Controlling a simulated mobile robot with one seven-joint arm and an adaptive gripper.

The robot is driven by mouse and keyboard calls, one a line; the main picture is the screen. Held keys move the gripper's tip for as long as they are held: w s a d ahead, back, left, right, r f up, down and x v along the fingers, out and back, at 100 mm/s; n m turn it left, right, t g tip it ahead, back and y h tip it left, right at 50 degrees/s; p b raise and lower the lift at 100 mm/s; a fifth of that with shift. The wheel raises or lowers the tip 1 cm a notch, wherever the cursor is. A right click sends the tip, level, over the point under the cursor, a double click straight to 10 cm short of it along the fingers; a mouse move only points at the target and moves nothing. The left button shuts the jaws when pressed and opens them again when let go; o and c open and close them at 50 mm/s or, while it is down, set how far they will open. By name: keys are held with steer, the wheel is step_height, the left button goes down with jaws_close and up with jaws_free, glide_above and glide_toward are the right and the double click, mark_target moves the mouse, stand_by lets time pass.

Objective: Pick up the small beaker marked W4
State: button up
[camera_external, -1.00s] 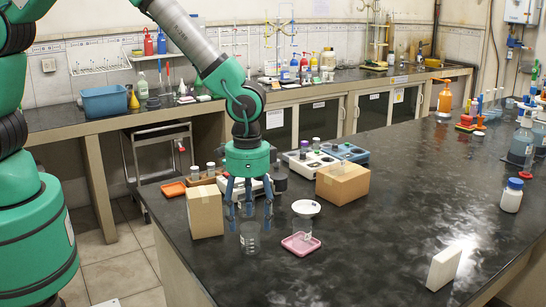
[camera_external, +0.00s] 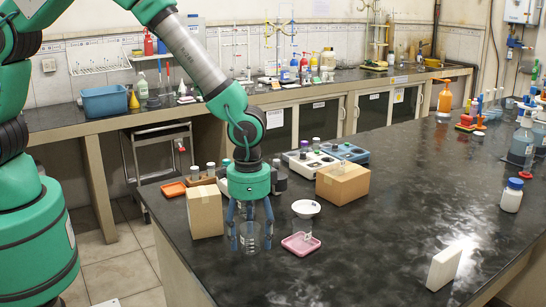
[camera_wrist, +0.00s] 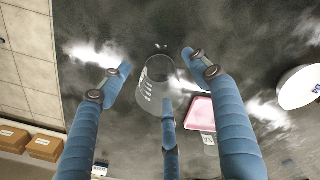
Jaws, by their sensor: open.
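A small clear glass beaker (camera_external: 250,238) stands upright on the dark bench near its front left edge. Its white graduation marks show in the wrist view (camera_wrist: 156,85), but I cannot read a W4 label. My gripper (camera_external: 250,243) points down over the beaker with its blue fingers spread and open. Contact cannot be made out.
A cardboard box (camera_external: 205,211) stands close left, another box (camera_external: 342,183) back right.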

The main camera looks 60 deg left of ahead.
steer(key=shift+f, duration=0.3)
steer(key=shift+c, duration=0.5)
steer(key=c, duration=1.2)
